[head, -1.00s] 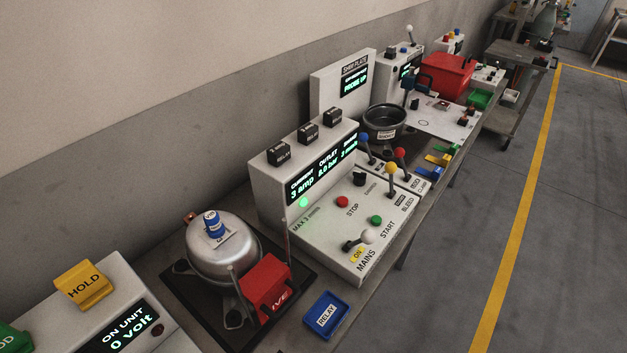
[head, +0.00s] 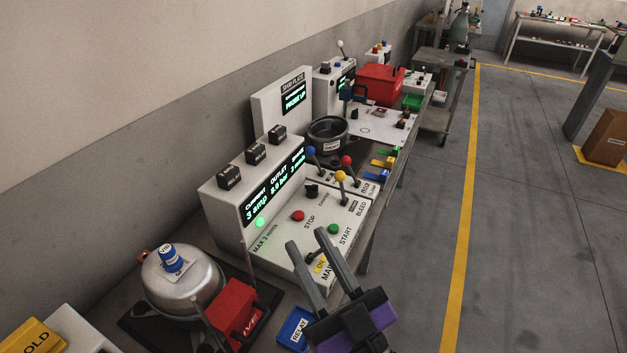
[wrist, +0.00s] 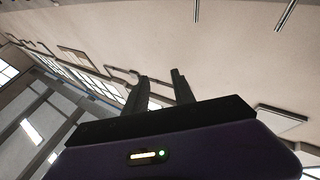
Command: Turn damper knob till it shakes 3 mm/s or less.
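The damper knob (head: 311,191) is a small black knob on the white sloped control panel (head: 276,250), beside a small label. The panel's display (head: 270,188) reads about 3 amp and 8.0 bar; its third value looks like 3 but is too small to read surely. A green lamp (head: 260,223) glows above the "MAX 3 mm/s" marking. My gripper (head: 307,238) is open and empty, its fingers pointing up in front of the panel's near edge, apart from the knob. In the wrist view the two fingers (wrist: 160,82) stand apart against wall and ceiling.
Red stop (head: 298,215) and green start (head: 334,229) buttons and a yellow-ball lever (head: 340,176) sit near the knob.

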